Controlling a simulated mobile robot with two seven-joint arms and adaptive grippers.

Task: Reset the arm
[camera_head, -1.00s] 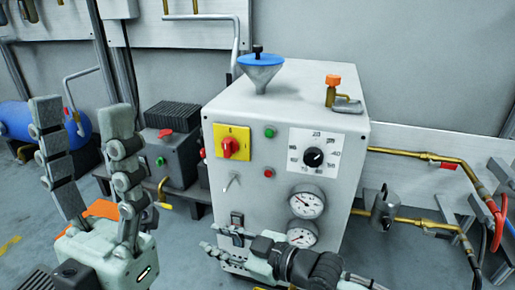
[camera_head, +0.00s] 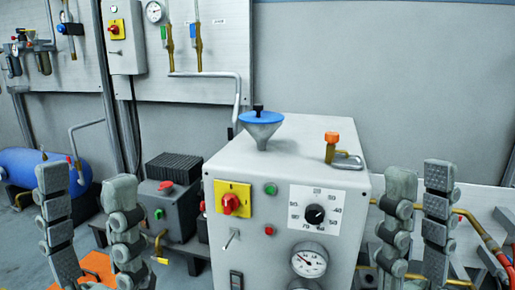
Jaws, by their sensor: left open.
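My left gripper (camera_head: 86,190) is at the lower left, with its two grey jointed fingers upright and spread apart, empty. It stands in front of the dark finned unit and the blue tank in the picture. My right gripper (camera_head: 421,185) is at the lower right, beside the right side of the grey machine (camera_head: 275,150) in the picture. Its two fingers also point up, with a gap between them and nothing held. The gripper bodies and wrists are mostly below the frame.
The machine carries a blue-rimmed funnel (camera_head: 261,127), an orange-capped valve (camera_head: 332,147), a red-and-yellow switch (camera_head: 231,202), a dial (camera_head: 314,214) and a gauge (camera_head: 309,261). A dark finned unit (camera_head: 172,195) and blue tank (camera_head: 38,172) are left. Pipes run at right.

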